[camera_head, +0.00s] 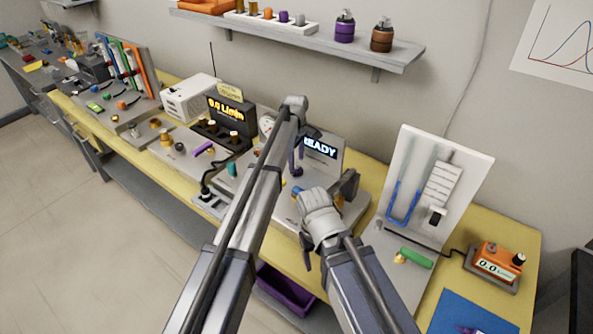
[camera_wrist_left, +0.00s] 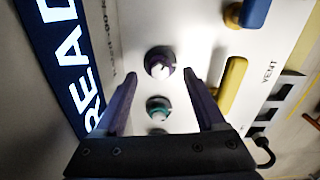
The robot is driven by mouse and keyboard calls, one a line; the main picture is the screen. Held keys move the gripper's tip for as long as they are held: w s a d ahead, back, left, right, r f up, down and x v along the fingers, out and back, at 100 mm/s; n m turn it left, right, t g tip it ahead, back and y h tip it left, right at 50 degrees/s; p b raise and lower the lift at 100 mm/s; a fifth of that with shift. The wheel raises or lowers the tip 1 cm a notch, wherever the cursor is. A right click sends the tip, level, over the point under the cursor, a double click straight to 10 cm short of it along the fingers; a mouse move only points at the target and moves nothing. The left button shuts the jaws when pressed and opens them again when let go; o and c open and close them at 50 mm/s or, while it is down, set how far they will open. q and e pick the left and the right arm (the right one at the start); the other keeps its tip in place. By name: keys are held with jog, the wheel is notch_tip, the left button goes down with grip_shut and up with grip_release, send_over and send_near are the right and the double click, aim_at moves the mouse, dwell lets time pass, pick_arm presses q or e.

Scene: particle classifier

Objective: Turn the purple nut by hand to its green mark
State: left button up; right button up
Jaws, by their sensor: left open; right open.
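The purple nut (camera_wrist_left: 160,62) shows in the left wrist view as a dark ring around a pale, bright centre on a light panel. My left gripper (camera_wrist_left: 159,76) is open, with one finger on either side of it; I cannot tell whether they touch it. In the head view my left gripper (camera_head: 297,170) points down at the panel by the READY display (camera_head: 320,147), and the nut is not clear there. I cannot make out a green mark. My right gripper (camera_head: 305,250) is lower, partly hidden by its wrist, near the bench's front edge.
A teal nut (camera_wrist_left: 158,107) sits close to the purple one, between the fingers. A yellow handle (camera_wrist_left: 232,85) lies beside the right finger, and a blue handle (camera_wrist_left: 256,12) is above. A tube stand (camera_head: 470,150) is at right. A shelf (camera_head: 390,55) hangs above.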

aim_at(297, 167)
pick_arm(q)
notch_tip(297, 167, down, 2)
jog(key=shift+f+b, duration=0.25)
jog(key=shift+b, duration=0.5)
grip_shut()
